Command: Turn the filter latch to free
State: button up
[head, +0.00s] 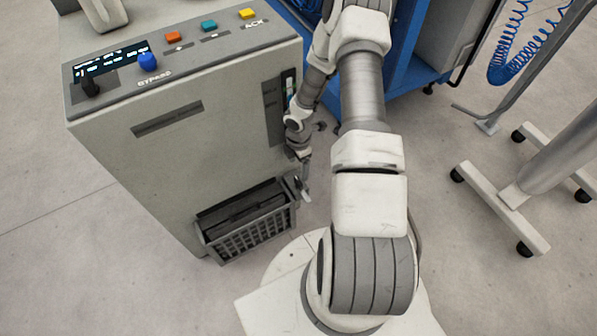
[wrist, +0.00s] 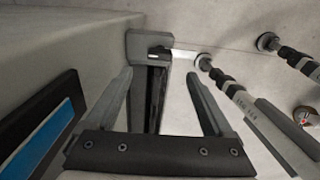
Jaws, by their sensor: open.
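The filter latch is not clearly identifiable. In the wrist view a grey block (wrist: 148,42) with a dark slot and a light tip juts from the cabinet's side, just beyond my fingertips, and may be the latch. My gripper (wrist: 158,76) is open, with its two fingers apart and nothing held between them. A dark upright strip lies behind the gap. In the head view my gripper (head: 304,186) points down beside the cabinet's right corner, near the grey slotted basket (head: 248,232) that holds a dark filter-like block (head: 240,207). Contact with the block cannot be told.
The grey cabinet (head: 165,165) has a top panel with a blue knob (head: 148,62) and coloured buttons. A dark panel with a blue strip (wrist: 55,135) is close on the left in the wrist view. Wheeled stand legs (head: 500,205) stand on the open floor at right.

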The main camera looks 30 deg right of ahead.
notch_tip(320, 180, up, 8)
jog(key=p, duration=0.1)
jog(key=shift+p, duration=0.4)
jog(key=shift+f, duration=0.1)
